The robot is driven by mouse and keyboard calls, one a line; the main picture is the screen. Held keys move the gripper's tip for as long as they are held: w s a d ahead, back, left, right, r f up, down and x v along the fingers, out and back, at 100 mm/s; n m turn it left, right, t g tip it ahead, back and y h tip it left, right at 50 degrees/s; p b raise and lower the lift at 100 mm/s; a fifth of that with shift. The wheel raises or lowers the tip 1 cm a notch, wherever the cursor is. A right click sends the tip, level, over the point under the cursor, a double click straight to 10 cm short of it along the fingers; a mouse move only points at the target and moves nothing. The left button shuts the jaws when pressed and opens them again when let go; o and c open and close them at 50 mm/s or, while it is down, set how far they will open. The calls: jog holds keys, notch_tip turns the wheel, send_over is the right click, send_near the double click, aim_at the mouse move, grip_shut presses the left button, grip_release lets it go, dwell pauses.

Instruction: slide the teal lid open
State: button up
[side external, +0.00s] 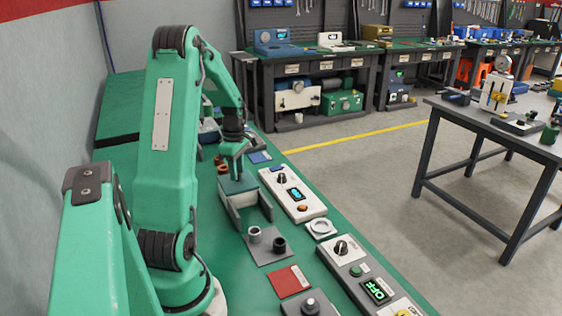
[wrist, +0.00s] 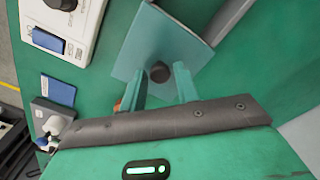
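The teal lid (wrist: 140,45) is a flat plate with a dark round knob (wrist: 159,73) on it. In the side view, the lid (side external: 240,186) lies on top of a grey open-ended box (side external: 235,216). My gripper (wrist: 163,69) is over the lid, with one finger on each side of the knob. A gap shows between the knob and the right finger, so the fingers are apart. In the side view my gripper (side external: 234,176) points down at the lid and hides the knob. Whether the left finger touches the knob is unclear.
A white control box (side external: 292,193) with a dial stands close right of the grey box. Small brown rings (side external: 221,164) are beyond the lid.

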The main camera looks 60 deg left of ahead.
grip_shut()
jog(key=d, duration=0.9)
jog(key=shift+d, duration=0.35)
jog(key=shift+r, duration=0.1)
jog(key=shift+o, duration=2)
grip_release()
notch_tip(320, 180, up, 8)
